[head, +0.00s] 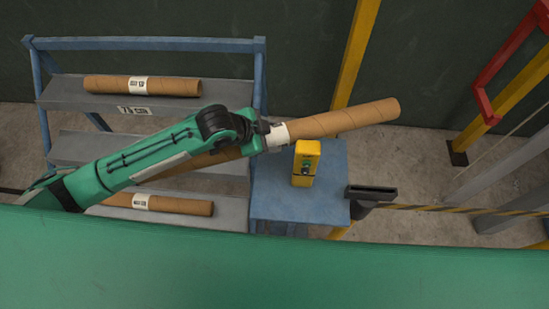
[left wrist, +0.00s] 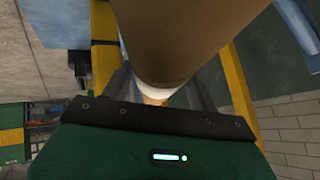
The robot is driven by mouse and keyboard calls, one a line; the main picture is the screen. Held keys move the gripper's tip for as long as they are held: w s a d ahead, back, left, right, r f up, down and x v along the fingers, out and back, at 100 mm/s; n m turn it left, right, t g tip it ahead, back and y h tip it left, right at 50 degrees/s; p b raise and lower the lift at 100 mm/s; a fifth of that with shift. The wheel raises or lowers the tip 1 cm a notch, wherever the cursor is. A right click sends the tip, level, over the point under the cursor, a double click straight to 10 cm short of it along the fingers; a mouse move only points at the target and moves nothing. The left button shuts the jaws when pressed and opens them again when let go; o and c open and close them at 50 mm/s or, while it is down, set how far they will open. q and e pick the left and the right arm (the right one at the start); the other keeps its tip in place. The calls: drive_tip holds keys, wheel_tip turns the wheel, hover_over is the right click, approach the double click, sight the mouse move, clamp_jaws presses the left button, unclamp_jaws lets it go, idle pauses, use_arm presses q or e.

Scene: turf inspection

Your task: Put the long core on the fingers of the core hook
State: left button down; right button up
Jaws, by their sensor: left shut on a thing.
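The long core (head: 345,120) is a brown cardboard tube with a white label. My left gripper (head: 265,137) is shut around it near the label and holds it in the air, its right end tilted up. Part of the core's left half is hidden behind my arm. In the left wrist view the core (left wrist: 185,35) fills the top middle, between the fingers (left wrist: 162,92). A red bent bar frame (head: 485,82) at the upper right may be the core hook; I cannot tell for sure. My right gripper is not in view.
A blue rack with grey shelves (head: 62,95) holds an upper core (head: 170,87) and a lower core (head: 185,206). A yellow device (head: 306,165) stands on a blue table (head: 270,200) below the held core. Yellow posts (head: 355,50), a black post head (head: 372,192) and a striped belt (head: 450,209) stand right.

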use_arm(q)
drive_tip(key=shift+f+b, duration=3.15)
drive_tip(key=shift+f, duration=0.9)
wheel_tip(320, 180, down, 4)
drive_tip(key=b, duration=0.3)
drive_tip(key=shift+b, duration=0.4)
drive_tip(key=shift+r, duration=0.1)
drive_tip(key=c, duration=0.7)
unclamp_jaws()
drive_tip(key=o, duration=0.3)
drive_tip(key=shift+s, duration=0.1)
